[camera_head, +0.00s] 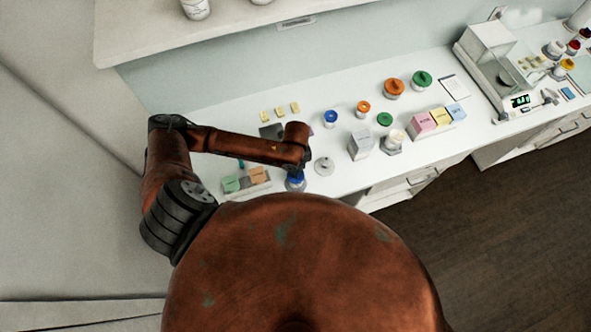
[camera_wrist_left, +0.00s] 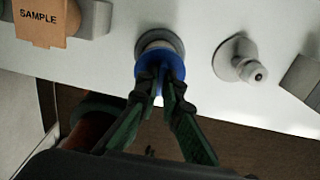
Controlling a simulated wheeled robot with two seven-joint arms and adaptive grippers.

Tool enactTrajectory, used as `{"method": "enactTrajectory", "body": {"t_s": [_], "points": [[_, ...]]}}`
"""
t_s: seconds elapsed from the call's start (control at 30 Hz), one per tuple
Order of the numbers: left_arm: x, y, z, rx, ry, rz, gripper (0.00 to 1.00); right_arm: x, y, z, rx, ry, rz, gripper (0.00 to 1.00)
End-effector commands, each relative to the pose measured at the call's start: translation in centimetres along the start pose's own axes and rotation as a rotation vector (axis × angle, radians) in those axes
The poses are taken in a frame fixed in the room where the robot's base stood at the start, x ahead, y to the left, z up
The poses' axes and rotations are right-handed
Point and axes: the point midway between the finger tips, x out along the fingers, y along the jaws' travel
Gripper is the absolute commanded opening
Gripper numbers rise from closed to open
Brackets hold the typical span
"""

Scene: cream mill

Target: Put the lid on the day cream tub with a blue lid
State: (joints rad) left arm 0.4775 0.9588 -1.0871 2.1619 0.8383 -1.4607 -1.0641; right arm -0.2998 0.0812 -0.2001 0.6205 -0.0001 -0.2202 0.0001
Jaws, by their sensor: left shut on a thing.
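The blue lid (camera_head: 296,183) is at the front edge of the counter. It also shows in the left wrist view (camera_wrist_left: 148,68). My left gripper (camera_wrist_left: 165,88) is shut on it from the front side. In the head view my left gripper (camera_head: 297,172) is mostly hidden by its own arm. A pale round tub (camera_wrist_left: 160,40) shows right behind and under the lid. I cannot tell whether the lid rests on its rim or is slightly above. My right gripper is not in view.
A grey knobbed piece (camera_head: 323,166) stands close to the right of the lid. A holder with green and orange sample cards (camera_head: 246,181) is to the left. Another blue-topped jar (camera_head: 331,118) stands further back. Cartons (camera_head: 360,145) and orange- and green-lidded jars (camera_head: 394,87) fill the right.

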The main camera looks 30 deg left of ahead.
Motion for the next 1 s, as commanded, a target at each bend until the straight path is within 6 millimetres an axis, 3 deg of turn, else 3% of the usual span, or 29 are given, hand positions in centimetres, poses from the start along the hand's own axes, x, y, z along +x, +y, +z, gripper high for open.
{"method": "enactTrajectory", "body": {"t_s": [1.0], "points": [[0.49,0.01,0.06,0.0,-0.001,0.0,0.0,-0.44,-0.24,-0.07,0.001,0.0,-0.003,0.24]]}}
